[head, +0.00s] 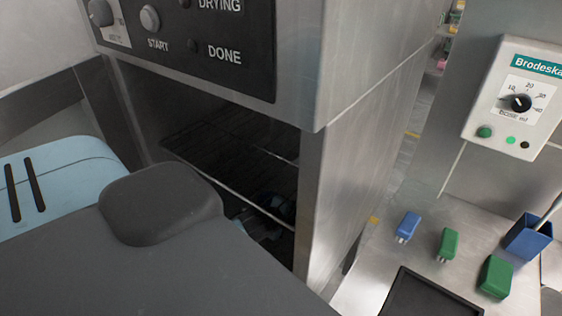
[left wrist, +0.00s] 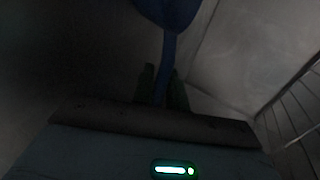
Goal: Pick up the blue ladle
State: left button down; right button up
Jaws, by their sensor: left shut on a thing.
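In the left wrist view the blue ladle (left wrist: 168,52) shows its dark blue bowl, cut off by the top edge, and a thin handle running down between my fingers. My left gripper (left wrist: 162,88) is shut on this handle. The wrist view is very dark, so the handle's lower end is hidden. In the head view my left arm crosses the foreground, and its hand is mostly hidden in the dark opening of the steel cabinet (head: 375,80). I cannot make out the ladle clearly there. My right gripper is not in view.
A wire rack (head: 225,165) spans the cabinet opening; rack bars also show at right in the wrist view. The cabinet's front post (head: 318,210) stands close to my left arm. A steel counter at right holds a blue box (head: 528,237), coloured blocks (head: 449,243) and a black tray (head: 425,298).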

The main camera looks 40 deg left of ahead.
pick_arm(q)
jog(key=shift+r, duration=0.2)
jog(key=shift+r, duration=0.55)
notch_tip(320, 180, up, 2)
jog(key=shift+s+r, duration=0.1)
jog(key=s, duration=0.5)
jog(key=s+d+b, duration=0.1)
jog(key=s, duration=0.4)
jog(key=s+d, duration=0.1)
jog(key=s, duration=0.5)
jog(key=shift+f, duration=0.2)
jog(key=shift+s+d+r+b, duration=0.15)
jog(key=shift+s+b, duration=0.15)
jog(key=shift+s, duration=0.5)
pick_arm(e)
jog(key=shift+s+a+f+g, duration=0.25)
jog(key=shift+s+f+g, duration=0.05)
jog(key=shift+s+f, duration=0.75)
